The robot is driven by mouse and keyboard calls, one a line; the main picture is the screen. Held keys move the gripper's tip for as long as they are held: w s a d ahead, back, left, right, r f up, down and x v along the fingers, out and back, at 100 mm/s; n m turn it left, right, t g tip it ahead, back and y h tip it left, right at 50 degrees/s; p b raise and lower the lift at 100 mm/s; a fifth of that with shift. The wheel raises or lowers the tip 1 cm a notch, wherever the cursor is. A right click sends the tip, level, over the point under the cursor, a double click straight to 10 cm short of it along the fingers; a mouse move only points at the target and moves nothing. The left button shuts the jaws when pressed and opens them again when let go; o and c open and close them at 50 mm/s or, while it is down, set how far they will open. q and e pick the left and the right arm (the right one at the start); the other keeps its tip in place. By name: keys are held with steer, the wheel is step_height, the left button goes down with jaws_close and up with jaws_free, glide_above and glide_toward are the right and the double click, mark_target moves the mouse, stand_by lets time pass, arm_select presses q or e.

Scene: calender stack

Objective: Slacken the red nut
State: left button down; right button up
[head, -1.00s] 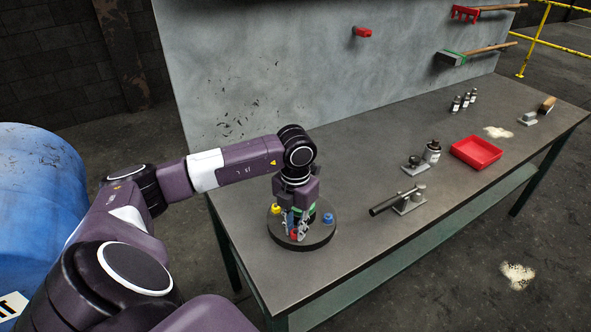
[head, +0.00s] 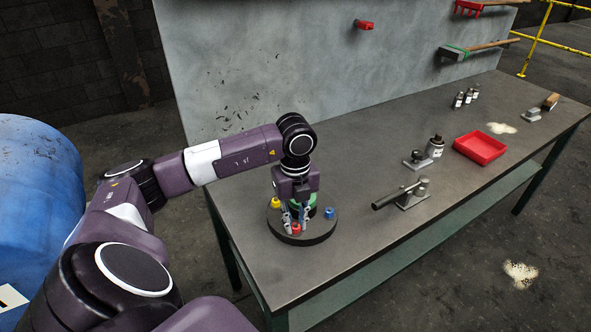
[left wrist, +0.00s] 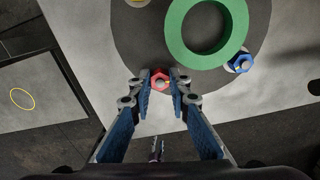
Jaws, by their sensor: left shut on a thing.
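The red nut (left wrist: 159,82) sits near the edge of a dark round base (head: 318,232) on the bench. It also shows low between the fingers in the head view (head: 296,227). My left gripper (left wrist: 159,80) points down over the base, and its two fingertips close on opposite sides of the red nut. A green ring (left wrist: 208,27) stands at the middle of the base. A blue nut (left wrist: 241,62) sits to the right and a yellow nut (head: 276,203) to the left on the same base. My right gripper is not in view.
A grey clamp-like tool with a dark handle (head: 400,196) lies right of the base. Behind it are a bottle (head: 435,148) and a red tray (head: 480,148). The bench between the base and the tool is clear. A grey panel (head: 300,70) rises behind.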

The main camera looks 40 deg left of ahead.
mark_target(295, 226)
arm_select(q)
steer(key=n, duration=0.4)
steer(key=shift+n, duration=1.1)
steer(key=c, duration=2.1)
jaws_free()
step_height(295, 226, up, 12)
steer(key=shift+f, duration=0.1)
